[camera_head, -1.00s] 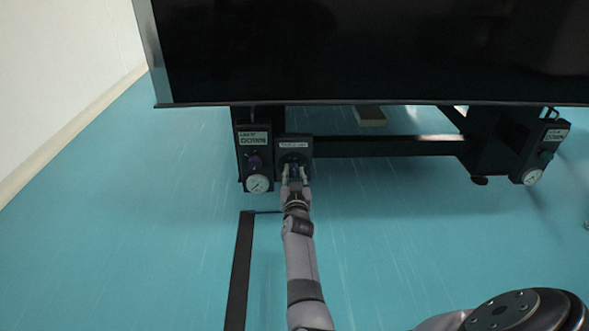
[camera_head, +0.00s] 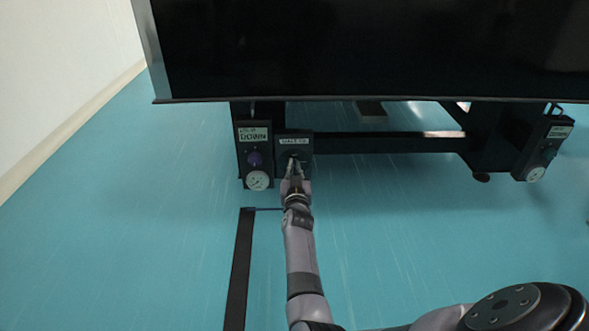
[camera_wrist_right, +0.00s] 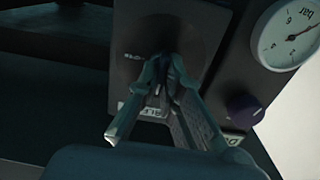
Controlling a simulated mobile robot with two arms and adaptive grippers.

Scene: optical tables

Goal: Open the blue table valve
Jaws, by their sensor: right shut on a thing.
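The valve's dark box (camera_head: 305,149) with a white label hangs below the front edge of the table, left of centre in the head view. My right gripper (camera_head: 294,167) reaches up to the front of this box and is shut on the valve handle. In the right wrist view my gripper's fingers (camera_wrist_right: 163,72) close around the small dark handle (camera_wrist_right: 168,86) in front of the panel. The fingers hide most of the handle, so its exact angle is hard to tell. My left gripper is not in view.
Beside the valve is a box (camera_head: 242,157) labelled "DOWN" with a purple knob (camera_head: 254,159) and a round gauge (camera_head: 258,180). The dark table top (camera_head: 370,55) overhangs above. A similar gauge box (camera_head: 545,149) is at right. A black strip (camera_head: 239,270) lies on clear blue floor.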

